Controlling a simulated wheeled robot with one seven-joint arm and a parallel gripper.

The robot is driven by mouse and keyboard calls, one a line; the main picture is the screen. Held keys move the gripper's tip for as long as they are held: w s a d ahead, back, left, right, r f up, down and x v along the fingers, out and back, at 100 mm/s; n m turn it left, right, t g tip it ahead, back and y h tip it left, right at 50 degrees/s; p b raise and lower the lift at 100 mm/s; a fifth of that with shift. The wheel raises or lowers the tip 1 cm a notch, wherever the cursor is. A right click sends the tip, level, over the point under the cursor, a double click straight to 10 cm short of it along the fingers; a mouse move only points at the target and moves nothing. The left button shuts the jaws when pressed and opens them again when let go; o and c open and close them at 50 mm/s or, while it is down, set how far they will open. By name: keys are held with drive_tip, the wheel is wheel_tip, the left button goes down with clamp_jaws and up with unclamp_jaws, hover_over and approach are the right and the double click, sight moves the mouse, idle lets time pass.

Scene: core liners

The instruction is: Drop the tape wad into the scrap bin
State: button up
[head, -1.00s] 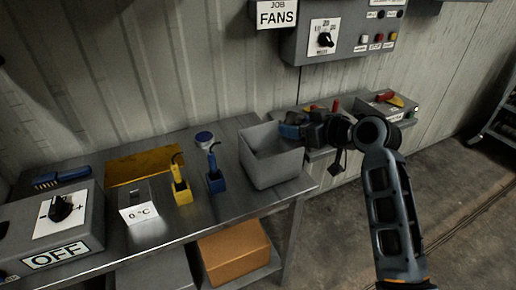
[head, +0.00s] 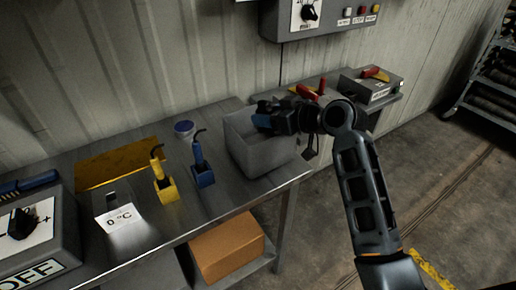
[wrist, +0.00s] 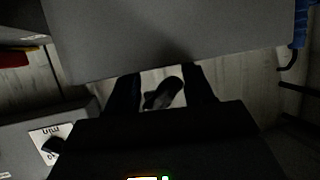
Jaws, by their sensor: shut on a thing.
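The scrap bin is a grey open box (head: 268,156) on the right end of the metal bench in the head view. My gripper (head: 262,118) is over the bin's opening, near its top. In the wrist view, my gripper's two dark fingers hold a small dark grey lump, the tape wad (wrist: 163,94), between their tips. The wad cannot be made out in the head view. A broad grey surface, likely a bin wall (wrist: 170,35), fills the top of the wrist view close to the fingers. The inside of the bin is mostly hidden.
Blue (head: 203,175) and yellow (head: 165,188) holders with tools stand left of the bin, near a small round blue-and-white container (head: 184,129). A box with a red handle (head: 375,78) stands to the right. A cardboard box (head: 228,248) sits below the bench.

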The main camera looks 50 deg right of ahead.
drive_tip(key=shift+f, duration=0.35)
drive_tip(key=o, duration=1.1)
drive_tip(key=shift+s, duration=0.1)
drive_tip(key=b+v, duration=0.1)
drive_tip(key=v, duration=0.6)
drive_tip(key=shift+s+r, duration=0.2)
drive_tip(key=shift+s, duration=0.1)
